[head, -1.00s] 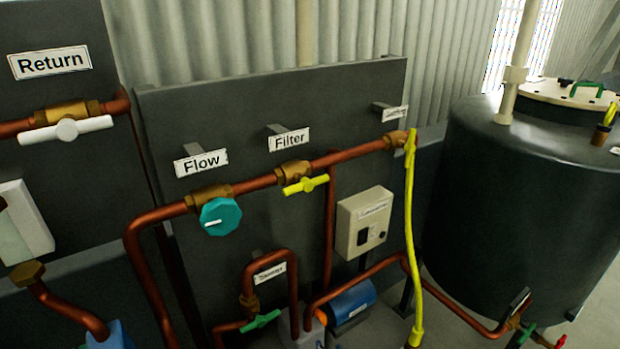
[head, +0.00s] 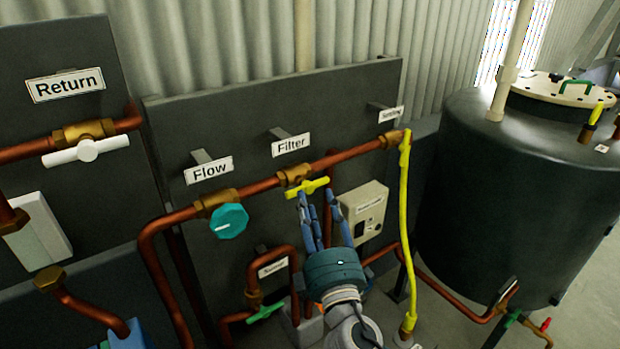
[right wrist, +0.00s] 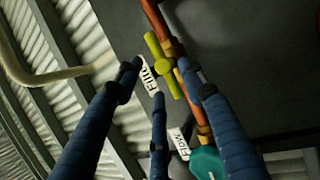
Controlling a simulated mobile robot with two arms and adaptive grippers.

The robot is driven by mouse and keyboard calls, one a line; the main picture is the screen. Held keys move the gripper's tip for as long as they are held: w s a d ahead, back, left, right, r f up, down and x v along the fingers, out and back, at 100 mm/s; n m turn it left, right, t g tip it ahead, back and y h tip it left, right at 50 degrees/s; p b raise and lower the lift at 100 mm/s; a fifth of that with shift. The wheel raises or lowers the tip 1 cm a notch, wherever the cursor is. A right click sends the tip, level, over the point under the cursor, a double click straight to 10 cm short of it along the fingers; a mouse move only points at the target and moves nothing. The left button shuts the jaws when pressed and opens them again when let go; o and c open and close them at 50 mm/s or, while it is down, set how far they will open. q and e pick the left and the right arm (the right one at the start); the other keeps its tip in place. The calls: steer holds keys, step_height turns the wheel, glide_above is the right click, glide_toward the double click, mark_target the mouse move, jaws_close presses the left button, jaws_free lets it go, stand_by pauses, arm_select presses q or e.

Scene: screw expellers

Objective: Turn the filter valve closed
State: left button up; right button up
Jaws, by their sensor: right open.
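The filter valve's yellow handle (head: 308,187) sits on a brass body (head: 293,174) in the copper pipe, under the "Filter" label (head: 291,145). The handle lies roughly along the pipe. My right gripper (head: 318,212) is open, its blue fingers pointing up just below the handle. In the right wrist view the yellow handle (right wrist: 164,68) shows beyond the spread fingertips (right wrist: 160,82), with nothing between the fingers that I can see held. Whether a finger touches the handle I cannot tell. My left gripper is out of view.
A teal flow knob (head: 229,221) is left of the filter valve. A beige box (head: 364,212) and a yellow hose (head: 406,240) are to the right. A green-handled valve (head: 265,312) is below. A dark tank (head: 490,190) stands at the right.

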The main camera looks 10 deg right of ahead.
mark_target(310, 187)
steer(key=p+x, duration=0.1)
steer(key=x, duration=0.3)
steer(key=shift+w+r, duration=0.2)
steer(key=shift+w, duration=0.15)
steer(key=shift+w+p, duration=0.35)
steer(key=shift+w, duration=0.45)
steer(key=shift+c, duration=0.2)
jaws_close()
